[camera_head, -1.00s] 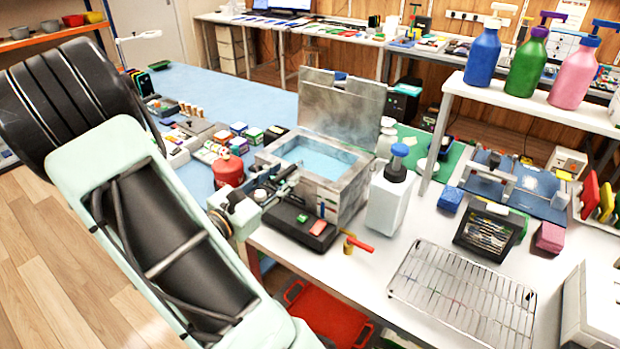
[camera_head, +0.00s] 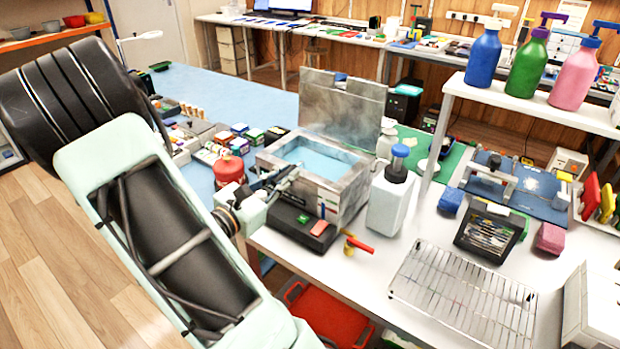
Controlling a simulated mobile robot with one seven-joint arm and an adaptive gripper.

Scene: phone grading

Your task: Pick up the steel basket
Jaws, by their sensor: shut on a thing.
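My gripper (camera_head: 288,179) is at the front left rim of the open steel tank (camera_head: 345,197), which holds blue liquid. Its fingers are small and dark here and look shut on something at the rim. What they hold seems to be part of the steel basket, but the basket itself cannot be made out clearly. A flat steel wire rack (camera_head: 462,290) lies on the white table at the lower right, well apart from my gripper.
A red round container (camera_head: 229,169) stands left of the tank. A white pump bottle (camera_head: 389,200) stands close on its right. The tank's raised lid (camera_head: 343,108) stands behind it. A black box (camera_head: 301,227) sits in front, beside a red-handled tool (camera_head: 359,244).

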